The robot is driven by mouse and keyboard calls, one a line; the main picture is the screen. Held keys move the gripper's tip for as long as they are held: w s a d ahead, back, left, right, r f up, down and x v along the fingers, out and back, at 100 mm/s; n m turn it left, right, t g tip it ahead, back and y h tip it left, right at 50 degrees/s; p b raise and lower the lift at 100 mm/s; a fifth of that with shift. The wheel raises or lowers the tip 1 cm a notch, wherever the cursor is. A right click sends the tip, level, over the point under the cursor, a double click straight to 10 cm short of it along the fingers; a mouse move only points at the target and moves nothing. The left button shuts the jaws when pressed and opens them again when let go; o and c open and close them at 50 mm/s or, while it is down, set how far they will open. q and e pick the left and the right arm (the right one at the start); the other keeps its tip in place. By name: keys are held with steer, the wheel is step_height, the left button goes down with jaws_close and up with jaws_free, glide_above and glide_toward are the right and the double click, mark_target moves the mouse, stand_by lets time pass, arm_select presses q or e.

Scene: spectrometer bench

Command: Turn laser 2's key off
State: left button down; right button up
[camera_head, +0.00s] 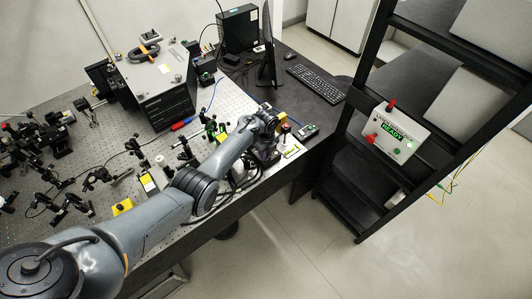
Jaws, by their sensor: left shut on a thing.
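My left arm reaches from the lower left across the bench. My left gripper (272,146) is at the bench's right front corner, pointing down and mostly hidden by its own wrist. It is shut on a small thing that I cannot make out. Laser 2's key cannot be picked out at this size. A pale control box (408,150) on the black rack has a green READY display and red parts; it is well apart from the gripper. My right gripper is not in view.
The perforated optical bench (215,97) carries many black optic mounts (45,135) at left and a large grey instrument (160,85) behind. A small handheld device (307,131) lies right of my gripper. A keyboard (315,82) and monitor (268,50) are farther back. The black rack (372,70) stands at right.

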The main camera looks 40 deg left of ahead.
arm_select(q)
steer(key=n+p, duration=0.1)
steer(key=n, duration=0.2)
steer(key=shift+n, duration=0.4)
steer(key=n+p, duration=0.1)
steer(key=n, duration=0.3)
steer(key=shift+n, duration=0.3)
steer(key=n+p, duration=0.1)
steer(key=n, duration=0.8)
steer(key=shift+n, duration=0.3)
steer(key=c, duration=1)
jaws_free()
steer(key=shift+o, duration=0.2)
